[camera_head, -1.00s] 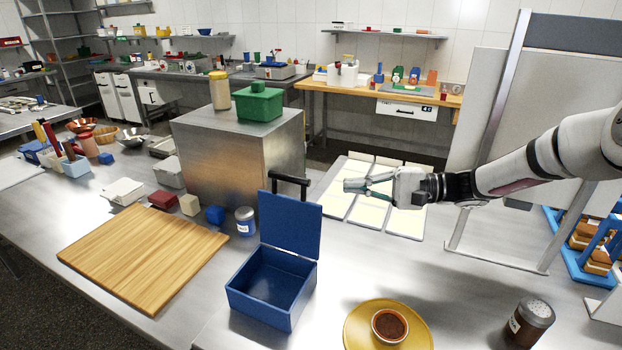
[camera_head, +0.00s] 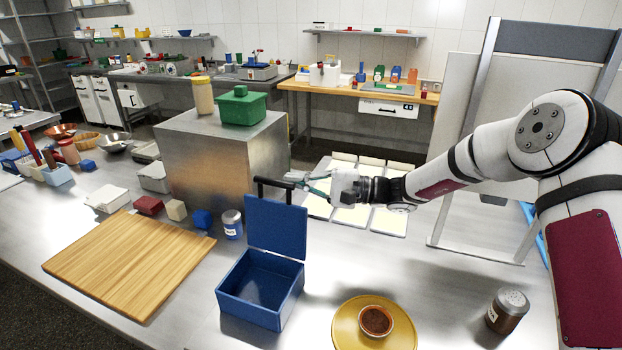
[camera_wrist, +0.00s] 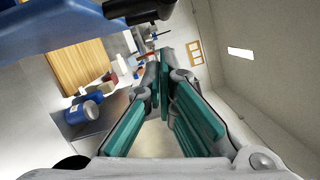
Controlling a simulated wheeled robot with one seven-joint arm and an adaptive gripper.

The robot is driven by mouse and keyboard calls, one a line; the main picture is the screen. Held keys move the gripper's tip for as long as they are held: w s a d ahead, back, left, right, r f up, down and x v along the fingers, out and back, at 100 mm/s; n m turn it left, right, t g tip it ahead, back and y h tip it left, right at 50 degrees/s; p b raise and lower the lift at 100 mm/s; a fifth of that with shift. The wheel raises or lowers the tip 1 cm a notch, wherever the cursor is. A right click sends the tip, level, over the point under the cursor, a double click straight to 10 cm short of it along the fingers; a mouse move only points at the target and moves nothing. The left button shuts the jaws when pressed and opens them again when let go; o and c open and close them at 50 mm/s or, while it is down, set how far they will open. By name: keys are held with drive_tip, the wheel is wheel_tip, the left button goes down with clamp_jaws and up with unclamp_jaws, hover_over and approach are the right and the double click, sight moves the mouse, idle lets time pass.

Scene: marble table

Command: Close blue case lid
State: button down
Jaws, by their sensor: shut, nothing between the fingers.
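The blue case (camera_head: 262,285) stands on the metal table with its lid (camera_head: 276,228) upright and open. A black handle (camera_head: 282,182) sticks up from the lid's top edge. My gripper (camera_head: 290,178) is shut and empty, beside the top of the lid and close to the handle in the head view. I cannot tell whether it touches the handle. In the wrist view the teal fingers (camera_wrist: 165,75) point past the lid (camera_wrist: 60,25), and the black handle (camera_wrist: 138,10) shows at the top.
A yellow plate (camera_head: 345,328) with a brown-filled bowl (camera_head: 376,321) is right of the case. A wooden board (camera_head: 130,262) lies left. A metal box (camera_head: 225,160) with a green container (camera_head: 242,108) stands behind. A blue-labelled jar (camera_head: 232,224) is left of the lid.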

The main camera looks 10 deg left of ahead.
drive_tip(key=shift+s+a+r, duration=0.1)
drive_tip(key=shift+s+r, duration=0.1)
drive_tip(key=shift+s, duration=0.3)
drive_tip(key=shift+s+a+r, duration=0.1)
drive_tip(key=shift+s+r, duration=0.05)
drive_tip(key=shift+s, duration=0.35)
